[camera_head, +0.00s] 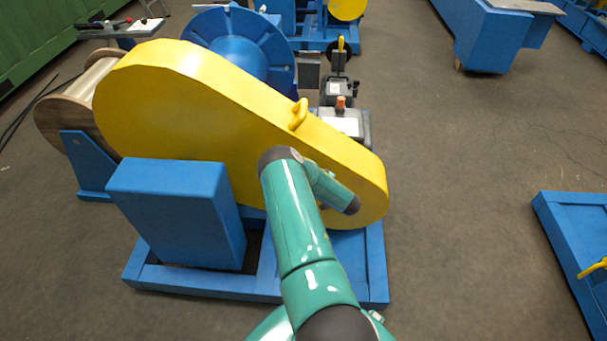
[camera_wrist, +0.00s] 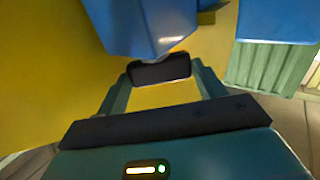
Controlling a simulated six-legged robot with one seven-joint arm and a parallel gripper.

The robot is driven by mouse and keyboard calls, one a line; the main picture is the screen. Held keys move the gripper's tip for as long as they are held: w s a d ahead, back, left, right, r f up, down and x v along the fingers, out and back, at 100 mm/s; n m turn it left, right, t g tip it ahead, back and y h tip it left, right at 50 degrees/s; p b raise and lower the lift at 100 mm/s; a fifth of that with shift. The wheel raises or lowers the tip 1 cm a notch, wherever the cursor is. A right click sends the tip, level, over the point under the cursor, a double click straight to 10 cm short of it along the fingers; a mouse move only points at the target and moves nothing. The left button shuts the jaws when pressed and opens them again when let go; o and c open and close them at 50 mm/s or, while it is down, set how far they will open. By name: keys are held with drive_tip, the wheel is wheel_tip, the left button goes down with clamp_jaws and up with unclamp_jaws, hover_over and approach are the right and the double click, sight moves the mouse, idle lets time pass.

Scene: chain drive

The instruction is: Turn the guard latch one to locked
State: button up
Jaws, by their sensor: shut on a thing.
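The piece looks like the handle of guard latch one, but no label shows. It lies close to the yellow guard surface (camera_wrist: 55,70). In the head view the large yellow chain guard (camera_head: 190,110) stands on the blue frame. My teal arm reaches over to its near face at the narrow right end. My gripper and the latch are hidden there. I cannot tell the latch's angle.
A blue block (camera_wrist: 150,20) is just above the fingertips in the wrist view. In the head view a blue box (camera_head: 180,210) stands left of my arm. A yellow handle (camera_head: 299,113) tops the guard. Open floor (camera_head: 460,200) lies to the right.

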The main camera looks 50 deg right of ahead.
idle(0.4)
drive_tip(key=o, duration=0.9)
drive_tip(key=shift+o, duration=0.4)
drive_tip(key=shift+w+h, duration=0.1)
drive_tip(key=shift+h, duration=0.3)
